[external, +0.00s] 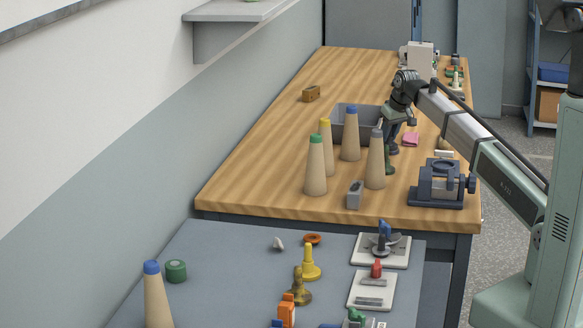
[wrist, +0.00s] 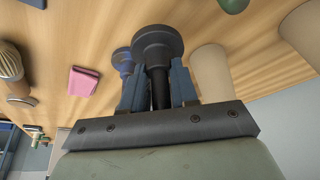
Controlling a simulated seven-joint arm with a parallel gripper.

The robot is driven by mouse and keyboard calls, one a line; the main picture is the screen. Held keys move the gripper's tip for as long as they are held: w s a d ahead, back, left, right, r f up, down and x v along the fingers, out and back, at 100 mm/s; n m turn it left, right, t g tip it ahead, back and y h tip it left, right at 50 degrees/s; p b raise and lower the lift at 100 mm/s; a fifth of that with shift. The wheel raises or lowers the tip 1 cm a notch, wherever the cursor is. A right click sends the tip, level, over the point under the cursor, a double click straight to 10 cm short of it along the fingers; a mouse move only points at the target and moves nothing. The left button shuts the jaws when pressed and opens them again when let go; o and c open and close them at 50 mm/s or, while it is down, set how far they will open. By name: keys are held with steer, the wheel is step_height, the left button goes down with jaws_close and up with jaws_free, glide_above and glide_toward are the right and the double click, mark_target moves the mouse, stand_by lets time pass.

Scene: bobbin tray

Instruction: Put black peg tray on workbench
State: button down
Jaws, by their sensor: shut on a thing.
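My gripper (wrist: 158,92) is shut on a black peg (wrist: 158,48) in the wrist view. The peg's stem is between the two blue fingers and its wide round head sticks out past them. In the external view my gripper (external: 393,143) is over the workbench (external: 270,135), just right of a grey tray (external: 345,109). The held peg is hard to make out there. The tray stands on the wooden top, partly hidden behind tall cones, so its inside is only partly seen.
Tall tan cones, including a grey-topped one (external: 375,165) and a blue-topped one (external: 350,138), stand close to the tray and gripper. A pink cloth (external: 411,139) and a blue fixture (external: 436,185) are to the right.

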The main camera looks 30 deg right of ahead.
mark_target(389, 144)
steer(key=shift+f, duration=2.1)
steer(key=shift+f, duration=0.1)
steer(key=c, duration=0.9)
jaws_free()
steer(key=shift+o, duration=0.2)
steer(key=v, duration=1.2)
